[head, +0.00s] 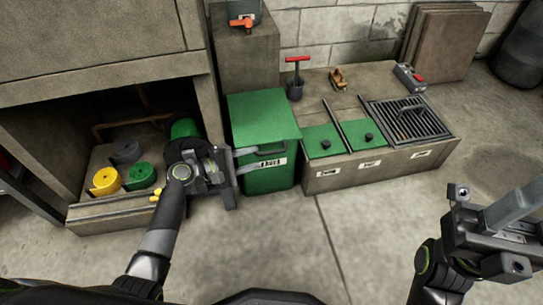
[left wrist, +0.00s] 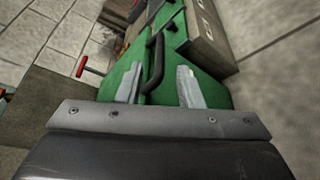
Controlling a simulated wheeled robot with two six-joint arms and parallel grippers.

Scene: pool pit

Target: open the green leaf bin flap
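A green bin (head: 268,178) with a green top (head: 263,114) stands in the middle of the head view. A dark bar handle (head: 270,150) sits at its upper front, above a white label too small to read. The top looks closed. My left gripper (head: 254,158) is open at the bin's front, its fingers pointing at the handle. In the left wrist view the handle (left wrist: 154,62) shows between the two spread fingers (left wrist: 160,85); I cannot tell whether they touch it. My right gripper (head: 510,225) is at the far right, away from the bin; its opening is unclear.
A low bench right of the bin holds two green panels (head: 322,141) with black knobs and a metal grate (head: 408,118). A red-handled tool (head: 297,75) stands behind. An alcove at left holds yellow (head: 106,180) and green coils. The floor in front is clear.

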